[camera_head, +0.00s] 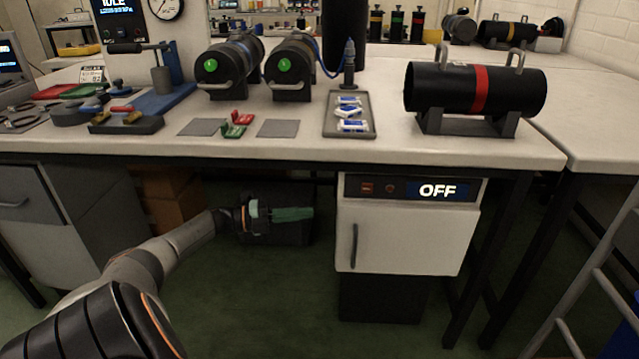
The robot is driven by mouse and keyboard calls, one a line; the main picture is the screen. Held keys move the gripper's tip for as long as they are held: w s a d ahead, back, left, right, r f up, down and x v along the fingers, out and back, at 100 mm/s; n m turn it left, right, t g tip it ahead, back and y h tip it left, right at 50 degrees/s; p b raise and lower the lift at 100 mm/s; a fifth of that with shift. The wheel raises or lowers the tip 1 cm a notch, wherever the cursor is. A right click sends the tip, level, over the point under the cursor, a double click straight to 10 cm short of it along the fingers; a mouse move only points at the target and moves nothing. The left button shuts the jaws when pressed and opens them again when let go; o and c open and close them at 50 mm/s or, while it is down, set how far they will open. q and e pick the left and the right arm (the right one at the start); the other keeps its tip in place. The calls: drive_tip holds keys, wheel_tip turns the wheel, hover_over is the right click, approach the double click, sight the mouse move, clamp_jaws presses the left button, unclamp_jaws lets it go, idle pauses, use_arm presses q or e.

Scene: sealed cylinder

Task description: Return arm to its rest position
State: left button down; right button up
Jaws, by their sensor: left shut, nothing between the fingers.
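My left arm comes in from the lower left. My left gripper (308,213) is low, below the front edge of the workbench (400,151) and left of the white cabinet. Its greenish fingers are together with nothing between them, and it touches nothing that I can see. On the bench, a black cylinder with a red band (450,89) lies on a cradle at the right. Two black cylinders with green end marks, the left one (215,68) and the right one (290,66), lie side by side near the middle. My right gripper does not show.
A white cabinet (405,237) with an "OFF" display stands under the bench. A grey tray (365,133) holds small white-and-blue packs. Red and green clips (236,124) lie between grey pads. A dark bin stands behind my gripper. A ladder (600,270) is at the right.

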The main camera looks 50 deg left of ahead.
use_arm(q)
drive_tip(key=shift+s+a, duration=0.45)
drive_tip(key=shift+a, duration=0.4)
